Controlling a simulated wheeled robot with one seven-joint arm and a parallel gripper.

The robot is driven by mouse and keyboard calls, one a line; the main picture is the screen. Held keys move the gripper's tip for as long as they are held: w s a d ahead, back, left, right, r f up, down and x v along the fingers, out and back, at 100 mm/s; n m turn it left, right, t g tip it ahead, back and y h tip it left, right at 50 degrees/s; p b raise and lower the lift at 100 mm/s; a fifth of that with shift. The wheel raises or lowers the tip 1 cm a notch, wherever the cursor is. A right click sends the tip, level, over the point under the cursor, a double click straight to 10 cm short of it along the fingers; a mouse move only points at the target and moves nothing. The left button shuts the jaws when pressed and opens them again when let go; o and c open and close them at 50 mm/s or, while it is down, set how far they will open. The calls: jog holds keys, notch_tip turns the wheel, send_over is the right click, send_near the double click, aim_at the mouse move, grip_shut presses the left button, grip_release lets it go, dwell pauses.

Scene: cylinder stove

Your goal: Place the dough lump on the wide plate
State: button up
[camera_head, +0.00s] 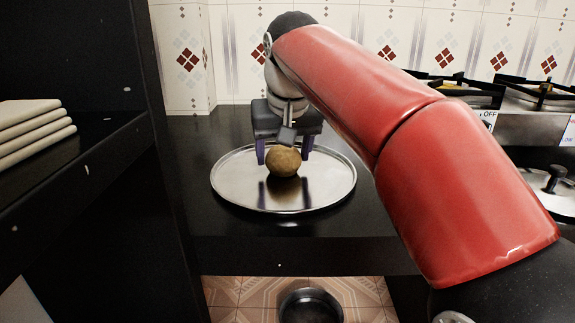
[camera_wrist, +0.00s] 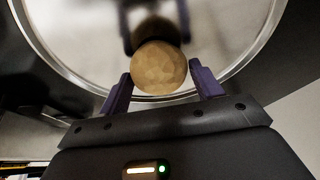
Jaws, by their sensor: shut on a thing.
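The dough lump (camera_head: 284,162) is a round tan ball. In the head view it shows over the middle of the wide plate (camera_head: 235,185), a round shiny metal plate with a low rim on the dark counter. My gripper (camera_head: 285,153) reaches down over the plate with a finger on each side of the lump. In the wrist view the lump (camera_wrist: 159,68) sits between the two purple fingers of my gripper (camera_wrist: 160,80), and the plate (camera_wrist: 265,50) lies beyond it. I cannot tell whether the lump touches the plate.
A stove (camera_head: 535,95) with burners stands at the right. A dark shelf at the left holds a stack of folded beige cloths (camera_head: 32,130). A round dark pot (camera_head: 310,305) is on the tiled floor below. Dark counter (camera_head: 205,137) is bare around the plate.

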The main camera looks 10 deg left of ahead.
jog(key=shift+f, duration=0.15)
jog(key=o, duration=1.1)
jog(key=shift+r, duration=0.25)
jog(key=p+v, duration=0.4)
jog(key=v, duration=0.7)
jog(key=shift+s+d+r, duration=0.15)
jog(key=shift+s+r, duration=0.1)
jog(key=shift+r, duration=0.05)
